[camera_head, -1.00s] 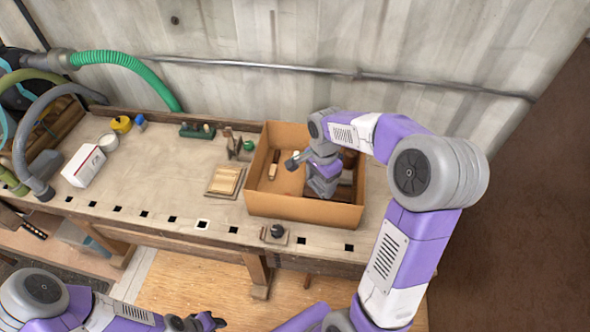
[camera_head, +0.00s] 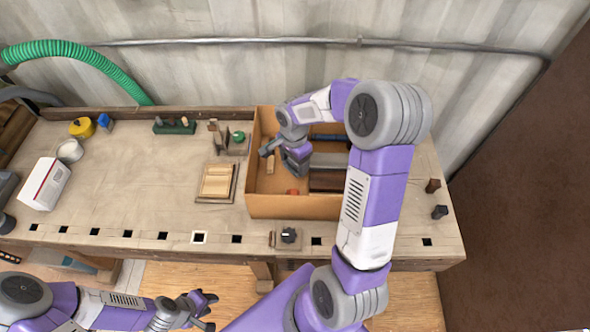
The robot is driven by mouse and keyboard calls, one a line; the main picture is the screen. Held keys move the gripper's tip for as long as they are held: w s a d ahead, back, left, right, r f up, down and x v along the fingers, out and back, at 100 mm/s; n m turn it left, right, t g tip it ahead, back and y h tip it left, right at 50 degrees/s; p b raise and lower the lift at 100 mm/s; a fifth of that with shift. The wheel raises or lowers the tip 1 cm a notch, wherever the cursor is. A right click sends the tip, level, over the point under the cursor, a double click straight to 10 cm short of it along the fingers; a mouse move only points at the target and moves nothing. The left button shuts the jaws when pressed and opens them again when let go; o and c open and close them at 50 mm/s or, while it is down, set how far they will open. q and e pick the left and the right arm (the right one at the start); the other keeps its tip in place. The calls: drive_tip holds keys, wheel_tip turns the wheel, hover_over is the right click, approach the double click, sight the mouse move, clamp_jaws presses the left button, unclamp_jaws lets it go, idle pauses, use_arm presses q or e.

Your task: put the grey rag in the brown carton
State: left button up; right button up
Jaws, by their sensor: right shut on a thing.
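The brown carton (camera_head: 293,207) stands open on the workbench, right of the middle. My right gripper (camera_head: 298,169) is inside the carton, low over its left-middle part. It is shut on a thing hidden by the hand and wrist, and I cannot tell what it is. I cannot make out the grey rag anywhere on the bench or in the carton. My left gripper (camera_head: 207,311) is open and empty, low in front of the bench's front edge.
A wooden tray (camera_head: 217,183) lies left of the carton. A white box (camera_head: 45,184) stands far left. The bench's left-middle (camera_head: 140,185) is clear.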

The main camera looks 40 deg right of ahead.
sight(294, 167)
wheel_tip(294, 167, down, 4)
drive_tip(key=shift+b, duration=0.55)
drive_tip(key=shift+w+r, duration=0.1)
drive_tip(key=shift+f, duration=0.2)
drive_tip(key=o, duration=0.8)
drive_tip(key=shift+r, duration=0.15)
drive_tip(key=shift+r, duration=0.25)
wheel_tip(294, 167, up, 12)
drive_tip(key=p, duration=0.3)
drive_tip(key=shift+f, duration=0.15)
